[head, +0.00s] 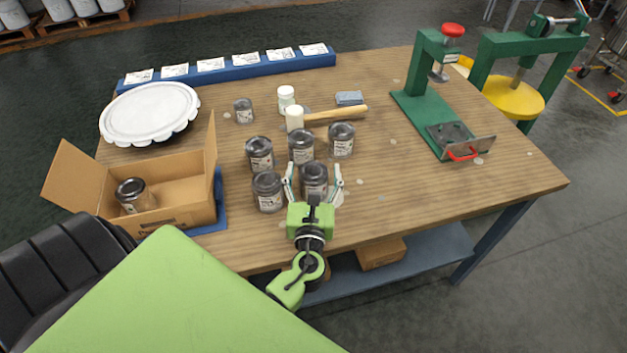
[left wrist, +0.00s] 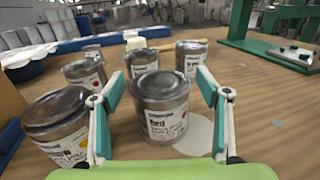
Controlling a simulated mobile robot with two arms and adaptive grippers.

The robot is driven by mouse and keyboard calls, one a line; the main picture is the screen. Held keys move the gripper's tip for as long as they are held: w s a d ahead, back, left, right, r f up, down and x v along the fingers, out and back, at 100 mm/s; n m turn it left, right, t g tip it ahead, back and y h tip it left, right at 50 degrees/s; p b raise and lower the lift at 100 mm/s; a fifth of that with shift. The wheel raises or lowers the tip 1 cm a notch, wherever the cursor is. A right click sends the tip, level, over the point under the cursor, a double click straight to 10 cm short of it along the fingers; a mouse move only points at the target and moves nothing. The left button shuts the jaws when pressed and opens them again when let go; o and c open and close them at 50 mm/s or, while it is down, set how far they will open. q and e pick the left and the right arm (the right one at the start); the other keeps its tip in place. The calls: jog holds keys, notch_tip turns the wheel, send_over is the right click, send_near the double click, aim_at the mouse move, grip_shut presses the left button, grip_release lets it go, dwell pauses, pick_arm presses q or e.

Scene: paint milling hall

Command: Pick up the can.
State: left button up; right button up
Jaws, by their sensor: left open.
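A grey metal can (head: 314,175) with a silver lid stands upright at the front right of a cluster of several similar cans on the wooden table. In the left wrist view this can (left wrist: 160,105) shows a white label reading "Red". My left gripper (head: 314,170) is open, with one finger on each side of this can. Whether the fingers touch it I cannot tell. Another can (head: 268,191) stands just left of the fingers, and it shows close beside the left finger in the wrist view (left wrist: 60,125). My right gripper is not in view.
An open cardboard box (head: 180,190) holding one can is at left, near a white lid (head: 150,112). A green press (head: 424,95) stands right; the front right table is clear.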

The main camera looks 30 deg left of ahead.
pick_arm(q)
jog(key=c, duration=1.4)
jog(key=shift+r, duration=0.1)
jog(key=shift+c, duration=0.3)
